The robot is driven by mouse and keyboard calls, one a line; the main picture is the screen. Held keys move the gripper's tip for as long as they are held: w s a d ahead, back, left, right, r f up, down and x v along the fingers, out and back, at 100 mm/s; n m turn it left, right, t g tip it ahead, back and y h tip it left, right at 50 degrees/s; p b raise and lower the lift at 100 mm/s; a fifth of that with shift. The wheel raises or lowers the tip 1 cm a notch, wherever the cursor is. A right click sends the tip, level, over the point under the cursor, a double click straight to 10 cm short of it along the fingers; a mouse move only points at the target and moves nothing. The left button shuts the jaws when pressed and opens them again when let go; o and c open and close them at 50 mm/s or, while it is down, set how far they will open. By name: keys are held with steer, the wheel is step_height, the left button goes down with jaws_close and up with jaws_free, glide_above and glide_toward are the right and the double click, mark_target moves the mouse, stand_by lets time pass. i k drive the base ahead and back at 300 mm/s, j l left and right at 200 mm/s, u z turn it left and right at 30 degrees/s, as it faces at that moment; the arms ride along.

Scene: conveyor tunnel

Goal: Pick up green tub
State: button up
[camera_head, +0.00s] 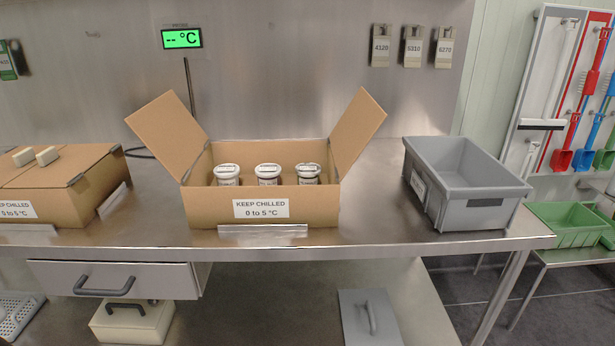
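The green tub (571,236) is at the right edge in the head view. It is an open, empty-looking green container on a low metal side table, lower than the main bench. Its right end is close to the picture's edge, where a pale object partly overlaps that area; I cannot tell what it is. My gripper is not in view.
A steel bench (370,232) fills the middle. On it stand an open cardboard box (205,205) with three white jars, a closed box (95,195) and a grey crate (470,215). A tool board (540,85) hangs behind the tub. Dark floor (460,290) shows between bench and side table.

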mark_target(308, 173)
steer(key=i+l+u, duration=0.2)
steer(key=l+u, duration=0.15)
steer(key=i+l+u, duration=0.6)
steer(key=l, duration=0.35)
steer(key=i+l+u, duration=0.2)
steer(key=l, duration=0.2)
